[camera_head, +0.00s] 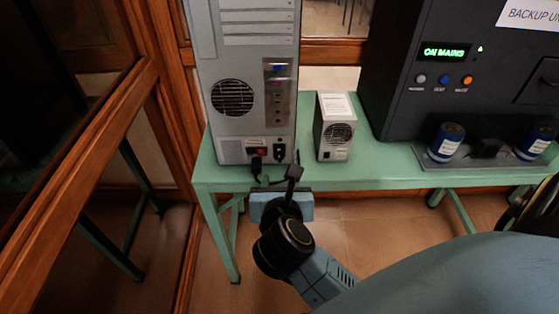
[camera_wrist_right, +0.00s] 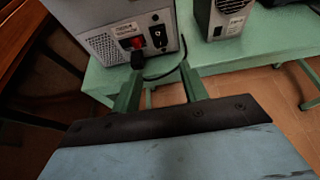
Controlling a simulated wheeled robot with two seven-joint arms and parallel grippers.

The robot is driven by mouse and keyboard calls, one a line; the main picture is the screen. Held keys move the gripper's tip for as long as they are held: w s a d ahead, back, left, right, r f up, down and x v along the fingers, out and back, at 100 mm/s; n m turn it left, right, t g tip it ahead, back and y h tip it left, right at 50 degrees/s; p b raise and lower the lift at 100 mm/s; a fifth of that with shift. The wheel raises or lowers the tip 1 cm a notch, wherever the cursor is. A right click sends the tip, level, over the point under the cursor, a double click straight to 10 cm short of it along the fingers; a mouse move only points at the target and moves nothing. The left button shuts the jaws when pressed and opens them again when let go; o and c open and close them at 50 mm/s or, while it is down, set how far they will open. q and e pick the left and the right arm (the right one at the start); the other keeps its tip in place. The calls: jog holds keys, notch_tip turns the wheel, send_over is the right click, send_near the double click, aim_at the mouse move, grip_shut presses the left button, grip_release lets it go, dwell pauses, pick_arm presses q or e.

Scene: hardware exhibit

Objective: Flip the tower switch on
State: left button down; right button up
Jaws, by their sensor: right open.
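The tower (camera_head: 242,65) is a tall grey case standing with its back panel toward me on the green bench. Low on the panel is a small red switch (camera_head: 261,152), beside a black socket-like fitting. In the right wrist view the red switch (camera_wrist_right: 137,43) shows just above a black plug; whether it is on or off is too small to tell. My right gripper (camera_head: 275,178) is open and empty, in front of and below the switch, apart from the panel. In the wrist view its two fingers (camera_wrist_right: 160,88) point toward the bench edge. My left gripper is not in view.
The green bench (camera_head: 375,178) has its front edge just beyond my gripper. A small grey box (camera_head: 335,125) stands right of the tower. A black backup unit (camera_head: 450,60) reads "ON MAINS", with blue cylinders (camera_head: 445,142) before it. Wooden-framed glass (camera_head: 85,175) borders the left.

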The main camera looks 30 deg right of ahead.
aim_at(279, 156)
jog(key=b+x, duration=0.1)
jog(key=x, duration=1)
jog(key=shift+w+d+f, duration=0.15)
jog(key=shift+w+d, duration=0.15)
jog(key=shift+w, duration=0.1)
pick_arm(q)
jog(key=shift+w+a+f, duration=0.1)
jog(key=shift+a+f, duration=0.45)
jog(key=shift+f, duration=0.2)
